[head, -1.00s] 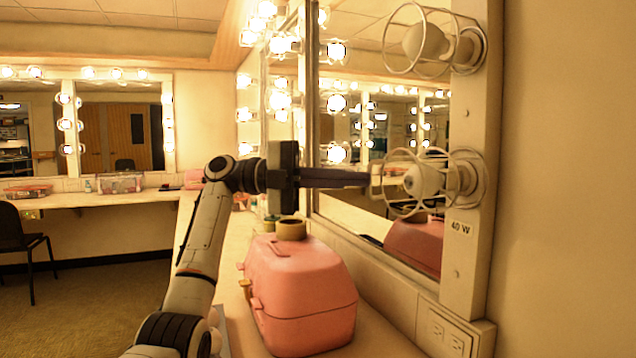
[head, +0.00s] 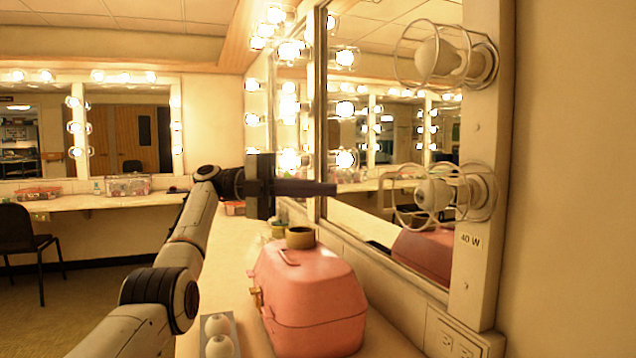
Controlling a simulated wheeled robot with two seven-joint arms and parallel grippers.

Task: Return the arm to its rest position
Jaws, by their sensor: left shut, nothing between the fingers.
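My left arm comes in from the lower left. My left gripper (head: 330,188) is shut and empty, pointing right toward the mirror (head: 380,120), above the pink case. Its fingertips are apart from the lower caged bulb (head: 434,194), which sits in its wire cage on the white strip at the right. An upper caged bulb (head: 436,60) sits in the same strip. My right gripper is not in view.
A pink case (head: 312,305) stands on the counter (head: 228,270) below my gripper, with a tape roll (head: 300,237) on or behind its top. A tray with round white bulbs (head: 219,340) lies left of it. A black chair (head: 24,235) stands at the far left.

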